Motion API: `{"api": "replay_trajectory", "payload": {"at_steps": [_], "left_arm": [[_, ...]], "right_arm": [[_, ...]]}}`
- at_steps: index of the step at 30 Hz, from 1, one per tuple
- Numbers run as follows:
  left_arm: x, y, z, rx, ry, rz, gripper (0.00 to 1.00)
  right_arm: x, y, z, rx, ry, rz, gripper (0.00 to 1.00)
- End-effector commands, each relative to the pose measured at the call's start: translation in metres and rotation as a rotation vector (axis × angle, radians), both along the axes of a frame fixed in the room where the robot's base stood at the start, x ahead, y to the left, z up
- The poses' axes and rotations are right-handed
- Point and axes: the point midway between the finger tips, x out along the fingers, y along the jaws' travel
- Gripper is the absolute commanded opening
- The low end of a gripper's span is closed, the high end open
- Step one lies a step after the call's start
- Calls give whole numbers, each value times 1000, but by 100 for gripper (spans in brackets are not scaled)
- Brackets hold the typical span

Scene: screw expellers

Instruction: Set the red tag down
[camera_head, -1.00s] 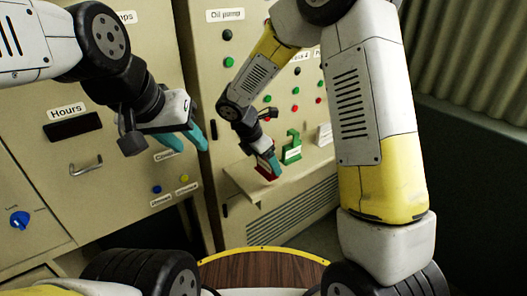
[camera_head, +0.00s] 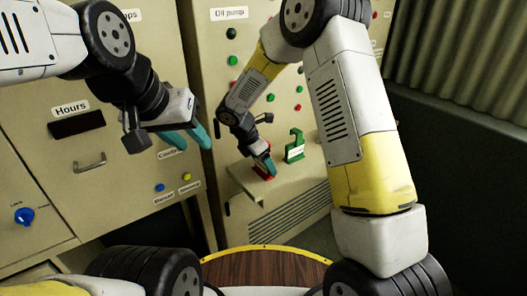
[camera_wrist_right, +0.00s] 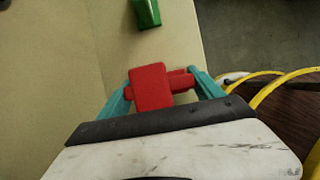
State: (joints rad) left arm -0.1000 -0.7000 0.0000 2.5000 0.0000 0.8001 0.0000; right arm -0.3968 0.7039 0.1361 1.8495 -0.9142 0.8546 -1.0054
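The red tag (camera_wrist_right: 152,88) is between the teal fingers of my right gripper (camera_wrist_right: 162,92) in the right wrist view, and both fingers meet its sides. In the head view the red tag (camera_head: 263,172) is at the small beige shelf (camera_head: 244,182), with my right gripper (camera_head: 265,163) over it. I cannot tell whether its base touches the shelf. A green tag (camera_head: 295,147) stands upright to its right; it also shows in the right wrist view (camera_wrist_right: 147,12). My left gripper (camera_head: 194,145) is open and empty in front of the left cabinet.
The Oil pump panel (camera_head: 215,50) with coloured buttons rises behind the shelf. The left cabinet (camera_head: 60,180) has a handle and a blue knob (camera_head: 24,216). The shelf's front left part is bare. My right arm hides the panel's right side.

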Motion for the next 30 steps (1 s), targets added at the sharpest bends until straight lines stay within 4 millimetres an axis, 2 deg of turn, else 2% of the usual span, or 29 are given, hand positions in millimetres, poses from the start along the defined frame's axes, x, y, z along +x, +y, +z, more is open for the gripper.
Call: {"api": "replay_trajectory", "payload": {"at_steps": [1, 3, 12, 16, 30], "left_arm": [[0, 0, 0, 0, 0, 0, 36], [0, 0, 0, 0, 0, 0, 36], [0, 0, 0, 0, 0, 0, 36], [0, 0, 0, 0, 0, 0, 36], [0, 0, 0, 0, 0, 0, 36]], "right_arm": [[0, 0, 0, 0, 0, 0, 84], [0, 0, 0, 0, 0, 0, 98], [0, 0, 0, 0, 0, 0, 98], [-1, 2, 8, 1, -1, 2, 98], [-23, 32, 92, 2, -2, 1, 98]]}}
